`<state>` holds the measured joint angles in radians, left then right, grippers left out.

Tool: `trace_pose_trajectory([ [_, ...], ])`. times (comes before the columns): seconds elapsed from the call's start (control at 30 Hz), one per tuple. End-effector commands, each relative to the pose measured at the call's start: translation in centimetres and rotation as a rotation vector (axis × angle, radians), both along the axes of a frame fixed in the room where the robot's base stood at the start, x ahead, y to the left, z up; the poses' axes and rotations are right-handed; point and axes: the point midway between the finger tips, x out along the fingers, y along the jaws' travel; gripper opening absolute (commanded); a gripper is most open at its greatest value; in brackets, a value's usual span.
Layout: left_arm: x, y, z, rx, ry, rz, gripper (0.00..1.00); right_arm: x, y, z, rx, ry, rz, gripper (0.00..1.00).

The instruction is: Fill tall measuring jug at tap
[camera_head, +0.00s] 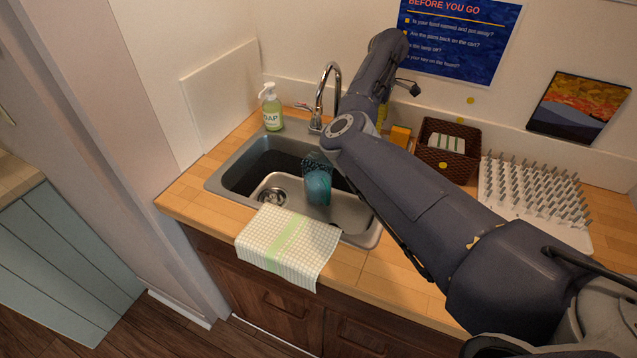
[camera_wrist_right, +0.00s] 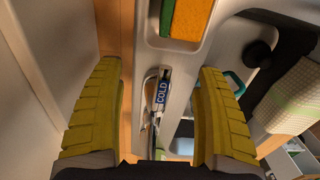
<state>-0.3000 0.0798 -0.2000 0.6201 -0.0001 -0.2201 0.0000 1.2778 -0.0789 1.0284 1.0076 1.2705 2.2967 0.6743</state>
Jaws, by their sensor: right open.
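The clear, blue-tinted measuring jug (camera_head: 318,186) stands in the sink (camera_head: 347,214), below the spout of the chrome tap (camera_head: 328,92). I cannot tell how much water is in it, and no stream is clear. My right gripper's yellow finger (camera_head: 381,115) shows behind my forearm, just right of the tap; the rest is hidden. In the right wrist view my right gripper (camera_wrist_right: 162,85) is open. The tap lever marked COLD (camera_wrist_right: 162,91) lies between its two fingers in the picture, with gaps on both sides. Its depth relative to the fingertips is unclear. My left gripper is out of view.
A soap bottle (camera_head: 271,107) stands left of the tap. A checked towel (camera_head: 288,243) hangs over the sink's front edge. An orange sponge (camera_head: 400,135), a brown basket (camera_head: 447,150) and a pegged drying rack (camera_head: 535,200) are to the right. A wall bounds the counter behind.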

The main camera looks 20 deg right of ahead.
Motion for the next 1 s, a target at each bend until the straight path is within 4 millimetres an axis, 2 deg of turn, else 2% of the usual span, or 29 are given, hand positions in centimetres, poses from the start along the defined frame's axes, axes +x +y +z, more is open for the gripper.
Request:
trace_pose_trajectory([
  [0.7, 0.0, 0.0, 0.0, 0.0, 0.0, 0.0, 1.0, 0.0, 0.0, 6.2, 0.0, -0.001, 0.0, 0.73],
  [1.0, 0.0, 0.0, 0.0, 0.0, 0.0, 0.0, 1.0, 0.0, 0.0, 7.0, 0.0, 0.0, 0.0, 0.73],
])
